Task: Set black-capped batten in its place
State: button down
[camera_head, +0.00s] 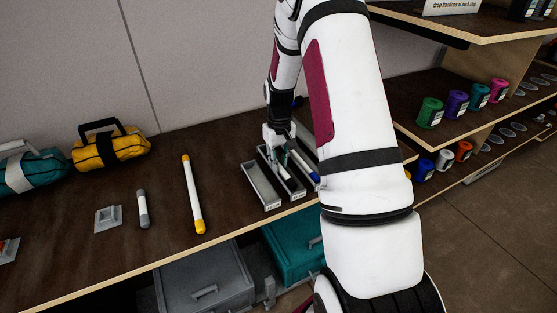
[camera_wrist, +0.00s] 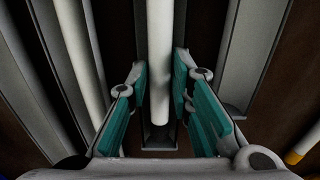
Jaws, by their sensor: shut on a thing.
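My gripper (camera_wrist: 160,90) is shut on a white batten (camera_wrist: 160,45), held between its two teal pads in the wrist view. The batten is lined up over a narrow grey tray (camera_wrist: 158,139); I cannot tell whether it touches the floor of it. Its near end looks white, and no black cap shows clearly. In the head view my gripper (camera_head: 276,143) is over the middle of the grey trays, and my arm hides part of them. The left tray (camera_head: 259,188) is empty.
A blue-capped batten (camera_head: 304,168) lies at the right tray. A yellow-capped batten (camera_head: 193,195) and a short grey-capped one (camera_head: 142,209) lie on the table, left of the trays. A yellow bag (camera_head: 126,151) stands further left. Shelves with coloured cups (camera_head: 431,112) are at right.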

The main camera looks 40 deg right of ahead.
jog(key=shift+f, duration=0.25)
jog(key=shift+r, duration=0.2)
jog(key=shift+r+p, duration=0.35)
jog(key=shift+r, duration=0.5)
jog(key=c, duration=1.3)
grip_release()
jog(key=shift+c, duration=0.2)
jog(key=shift+o, duration=0.5)
jog(key=shift+o, duration=1)
